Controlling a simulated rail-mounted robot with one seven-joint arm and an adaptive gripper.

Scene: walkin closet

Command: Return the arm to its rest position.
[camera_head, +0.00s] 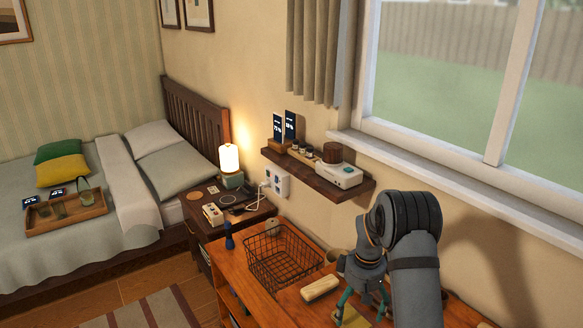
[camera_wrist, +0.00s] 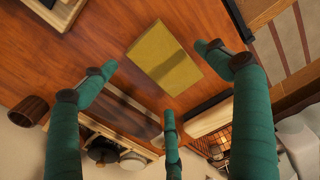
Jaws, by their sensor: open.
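My gripper (camera_head: 362,300) hangs over the wooden desk (camera_head: 262,308) at the lower right, its teal fingers pointing down. In the wrist view, my gripper (camera_wrist: 156,68) has its teal fingers spread wide with nothing between them. A flat yellow block (camera_wrist: 165,57) lies on the desk beneath the fingers, and they look apart from it. My grey arm comes up from the bottom right and bends over at the top. It hides part of the desk's right side.
A black wire basket (camera_head: 283,257) and a pale block (camera_head: 320,288) lie left of my gripper. A wall shelf (camera_head: 318,178) holding a white device (camera_head: 338,175) is above and behind. The window sill (camera_head: 460,180) runs to the right. A bed stands far left.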

